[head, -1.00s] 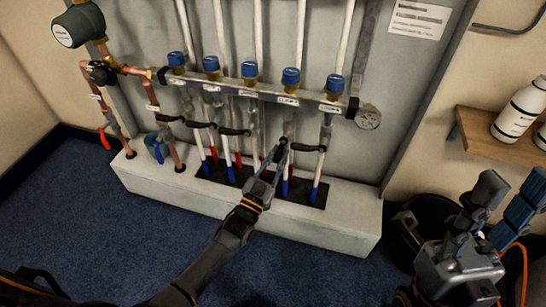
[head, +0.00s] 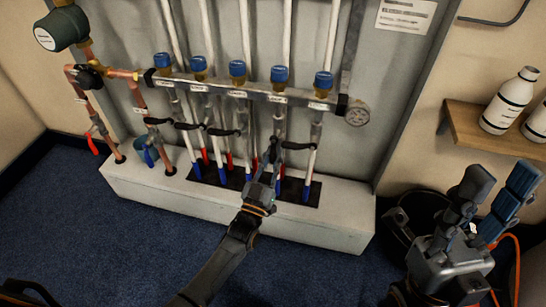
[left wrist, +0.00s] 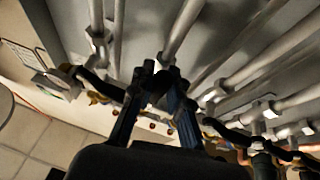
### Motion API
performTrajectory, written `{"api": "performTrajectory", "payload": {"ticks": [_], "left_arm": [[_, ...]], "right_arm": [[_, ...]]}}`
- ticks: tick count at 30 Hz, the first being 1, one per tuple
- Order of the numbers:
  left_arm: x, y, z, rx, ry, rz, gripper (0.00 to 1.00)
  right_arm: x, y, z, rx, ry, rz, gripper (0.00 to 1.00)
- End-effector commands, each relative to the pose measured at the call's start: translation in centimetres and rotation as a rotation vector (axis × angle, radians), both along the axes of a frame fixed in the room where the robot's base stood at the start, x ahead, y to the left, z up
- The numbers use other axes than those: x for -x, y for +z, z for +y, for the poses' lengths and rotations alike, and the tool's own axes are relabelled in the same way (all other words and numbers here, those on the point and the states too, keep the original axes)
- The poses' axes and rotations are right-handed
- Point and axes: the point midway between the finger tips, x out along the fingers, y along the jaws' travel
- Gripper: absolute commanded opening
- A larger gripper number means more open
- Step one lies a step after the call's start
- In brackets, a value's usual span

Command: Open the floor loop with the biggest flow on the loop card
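The copper-and-steel manifold has a horizontal bar (head: 215,87) with several blue-capped loop valves. Black levers sit on the pipes below; the rightmost lever (head: 296,145) and the third lever (head: 222,132) point sideways to the left. My right gripper (head: 495,200) is open and empty at the right. The white card (head: 405,16) is too small to read.
A pale plinth (head: 330,222) juts out under the pipes. A wooden shelf (head: 478,132) with white bottles (head: 509,101) is at the right, above a black round container (head: 397,228). Red-handled copper pipework (head: 92,145) stands at the left. Blue carpet in front is free.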

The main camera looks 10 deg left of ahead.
Motion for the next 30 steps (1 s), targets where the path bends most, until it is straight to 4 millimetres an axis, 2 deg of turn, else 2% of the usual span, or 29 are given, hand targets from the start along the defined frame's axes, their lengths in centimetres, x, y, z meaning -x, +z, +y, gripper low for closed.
{"api": "performTrajectory", "payload": {"ticks": [1, 3, 14, 17, 30], "left_arm": [[0.1, -0.1, -0.1, 0.003, -0.003, 0.002, 0.26], [0.1, -0.1, -0.1, 0.002, -0.002, 0.002, 0.4], [0.4, -0.2, 0.0, -0.001, -0.001, 0.002, 0.4], [1.4, -0.7, 0.2, -0.002, -0.001, 0.004, 0.4], [9.3, -4.0, 1.5, -0.001, -0.002, 0.004, 0.4]], "right_arm": [[0.0, 0.0, 0.0, 0.0, 0.0, 0.0, 0.4], [0.0, 0.0, 0.0, 0.0, 0.0, 0.0, 0.4], [0.0, 0.0, -0.1, -0.001, -0.002, 0.0, 0.4], [0.0, 0.0, 0.0, -0.001, -0.001, 0.0, 0.4], [0.0, 0.0, 0.0, 0.0, 0.0, 0.0, 0.4]]}}
